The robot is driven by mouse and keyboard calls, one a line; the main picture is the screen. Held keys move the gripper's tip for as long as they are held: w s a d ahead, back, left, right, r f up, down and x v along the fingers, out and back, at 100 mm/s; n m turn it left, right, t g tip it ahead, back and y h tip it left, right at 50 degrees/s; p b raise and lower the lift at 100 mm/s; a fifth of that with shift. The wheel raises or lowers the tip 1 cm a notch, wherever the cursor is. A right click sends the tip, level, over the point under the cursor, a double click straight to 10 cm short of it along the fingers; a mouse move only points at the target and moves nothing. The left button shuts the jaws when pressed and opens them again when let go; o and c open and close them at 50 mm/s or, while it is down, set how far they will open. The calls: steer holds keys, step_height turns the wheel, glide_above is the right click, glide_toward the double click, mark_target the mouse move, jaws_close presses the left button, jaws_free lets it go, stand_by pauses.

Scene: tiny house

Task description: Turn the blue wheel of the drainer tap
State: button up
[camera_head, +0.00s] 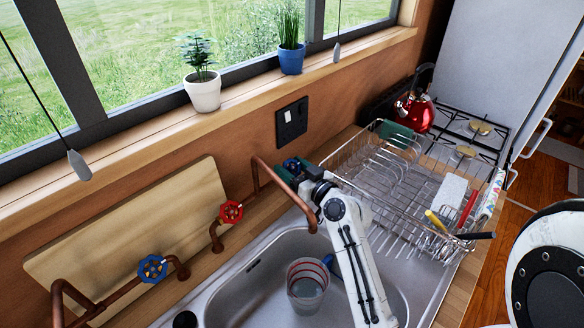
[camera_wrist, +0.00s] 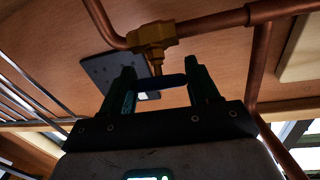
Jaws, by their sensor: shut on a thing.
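A blue wheel (camera_head: 292,164) sits on the copper pipe nearest the dish drainer, partly hidden by my gripper. In the wrist view the wheel (camera_wrist: 173,80) shows nearly edge-on, as a dark blue bar on a stem below a brass valve body (camera_wrist: 153,36). My gripper (camera_wrist: 161,76) has one finger on each side of the wheel and is shut on it. In the head view my gripper (camera_head: 300,172) reaches the wheel from the right. The wheel's exact turn angle cannot be told.
A second blue wheel (camera_head: 152,268) and a red wheel (camera_head: 231,212) sit on pipes to the left. The wire dish drainer (camera_head: 345,150) stands close right of my gripper. The sink (camera_head: 250,290) holds a clear container (camera_head: 306,290). A black wall plate (camera_head: 292,121) is behind.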

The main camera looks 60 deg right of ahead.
steer(key=o, duration=0.7)
steer(key=shift+o, duration=0.2)
steer(key=b+v, duration=0.4)
steer(key=v, duration=0.6)
steer(key=shift+s+a, duration=0.15)
steer(key=shift+s, duration=0.25)
steer(key=shift+r, duration=0.1)
